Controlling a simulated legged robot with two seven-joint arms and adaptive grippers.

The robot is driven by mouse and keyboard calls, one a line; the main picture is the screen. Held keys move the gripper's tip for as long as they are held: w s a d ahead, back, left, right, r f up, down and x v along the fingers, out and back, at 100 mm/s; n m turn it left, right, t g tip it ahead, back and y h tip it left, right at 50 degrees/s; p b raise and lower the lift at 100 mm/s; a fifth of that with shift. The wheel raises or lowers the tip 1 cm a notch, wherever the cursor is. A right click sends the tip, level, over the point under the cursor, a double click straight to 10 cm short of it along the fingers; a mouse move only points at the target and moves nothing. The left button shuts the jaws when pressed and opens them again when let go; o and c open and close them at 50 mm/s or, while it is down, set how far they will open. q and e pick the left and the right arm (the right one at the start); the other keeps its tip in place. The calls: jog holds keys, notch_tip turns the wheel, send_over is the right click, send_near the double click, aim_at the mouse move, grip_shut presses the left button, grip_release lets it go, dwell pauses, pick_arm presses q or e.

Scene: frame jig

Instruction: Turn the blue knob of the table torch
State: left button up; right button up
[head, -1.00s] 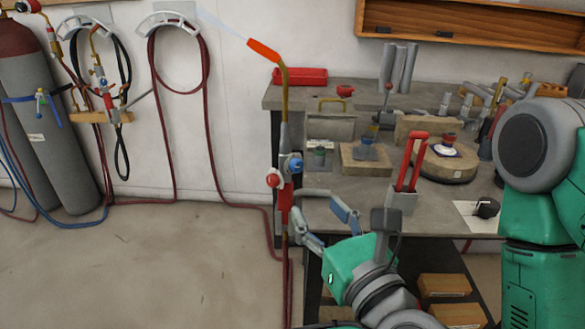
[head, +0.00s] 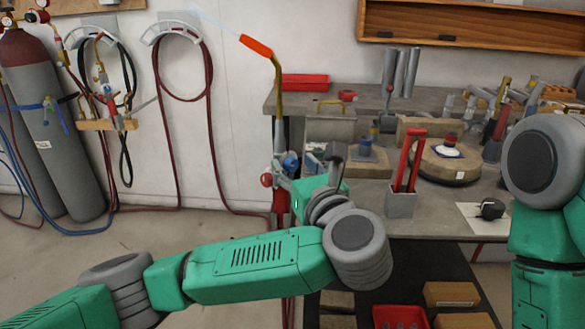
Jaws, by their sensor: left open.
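The table torch (head: 277,100) stands upright at the left front corner of the workbench, with a brass neck, an orange-red tip and a faint pale flame. Its blue knob (head: 291,160) is on the right side of the body, partly hidden by my gripper. A red knob (head: 267,180) sits lower on the left side. My left gripper (head: 286,173) is open at the torch body, just below the blue knob. Its fingers are partly hidden by its own green body, and I cannot tell whether they touch the knob. My right gripper is out of view.
The workbench (head: 360,213) holds a grey holder with red-handled tool (head: 404,185), a round wooden block (head: 448,165) and a black knob on a plate (head: 490,208). Red hoses (head: 211,130) and gas cylinders (head: 60,130) are at the left wall. A red bin (head: 398,316) sits below.

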pick_arm(q)
jog(key=shift+d, duration=0.25)
jog(key=shift+a, duration=0.25)
jog(key=c, duration=0.6)
jog(key=shift+a, duration=0.4)
grip_shut()
jog(key=shift+a, duration=0.5)
jog(key=shift+d+r+m+p, duration=0.15)
jog(key=shift+d+m+p, duration=0.35)
jog(key=shift+p, duration=0.4)
jog(key=shift+d+p, duration=0.35)
jog(key=shift+p, duration=0.1)
jog(key=shift+a, duration=0.3)
jog(key=o, duration=0.6)
grip_release()
jog(key=shift+a, duration=0.2)
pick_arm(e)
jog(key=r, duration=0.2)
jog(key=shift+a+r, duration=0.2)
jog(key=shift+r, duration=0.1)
